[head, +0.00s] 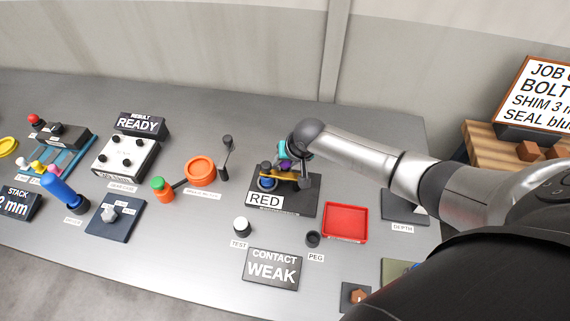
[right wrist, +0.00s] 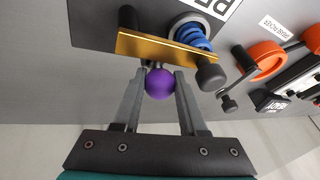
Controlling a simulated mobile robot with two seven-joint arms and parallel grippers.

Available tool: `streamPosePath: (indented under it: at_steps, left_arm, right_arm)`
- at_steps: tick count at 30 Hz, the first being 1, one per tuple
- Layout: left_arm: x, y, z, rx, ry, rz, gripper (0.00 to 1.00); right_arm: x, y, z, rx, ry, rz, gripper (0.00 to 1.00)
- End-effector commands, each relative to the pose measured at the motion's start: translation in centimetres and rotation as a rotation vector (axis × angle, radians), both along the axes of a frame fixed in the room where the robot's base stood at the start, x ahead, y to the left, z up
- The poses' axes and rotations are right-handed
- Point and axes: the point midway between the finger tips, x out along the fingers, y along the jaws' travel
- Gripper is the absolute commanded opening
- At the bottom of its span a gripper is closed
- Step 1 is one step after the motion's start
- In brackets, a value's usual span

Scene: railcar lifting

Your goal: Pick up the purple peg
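The purple peg shows its round purple head (right wrist: 159,83) in the right wrist view, in front of a gold plate on a dark fixture. In the head view only a bit of purple (head: 285,164) shows, beside my arm. My right gripper (right wrist: 160,80) is at the peg, with one finger on each side of the head. The gaps between fingers and head are too small to tell whether they touch. The peg's lower part is hidden. My left gripper is not in view.
The dark fixture (head: 305,208) carries a RED sign, a gold plate and a blue coiled part (right wrist: 194,36). A dark knob (right wrist: 211,77) stands close to the right finger. A red tray (head: 346,239) lies to the right. Orange parts (head: 200,170) stand to the left.

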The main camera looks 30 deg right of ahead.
Motion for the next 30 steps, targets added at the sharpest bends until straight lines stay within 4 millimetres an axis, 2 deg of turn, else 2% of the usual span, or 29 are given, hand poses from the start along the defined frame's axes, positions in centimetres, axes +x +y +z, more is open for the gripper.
streamPosePath:
  at_steps: [1,8,22,26,30]
  left_arm:
    - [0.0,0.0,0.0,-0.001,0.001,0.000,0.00]
    - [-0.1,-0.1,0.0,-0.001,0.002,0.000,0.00]
    - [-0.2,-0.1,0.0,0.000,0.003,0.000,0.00]
    - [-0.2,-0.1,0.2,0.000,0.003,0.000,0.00]
    - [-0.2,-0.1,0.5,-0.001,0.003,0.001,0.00]
  right_arm:
    - [0.0,0.0,0.0,0.000,0.000,0.000,0.25]
    - [0.0,0.0,0.0,0.000,0.000,0.000,0.00]
    - [0.0,0.0,0.3,0.000,-0.001,0.000,0.00]
    - [0.0,0.0,1.0,0.001,-0.001,0.000,0.00]
    - [0.1,0.0,2.7,0.001,-0.003,-0.001,0.00]
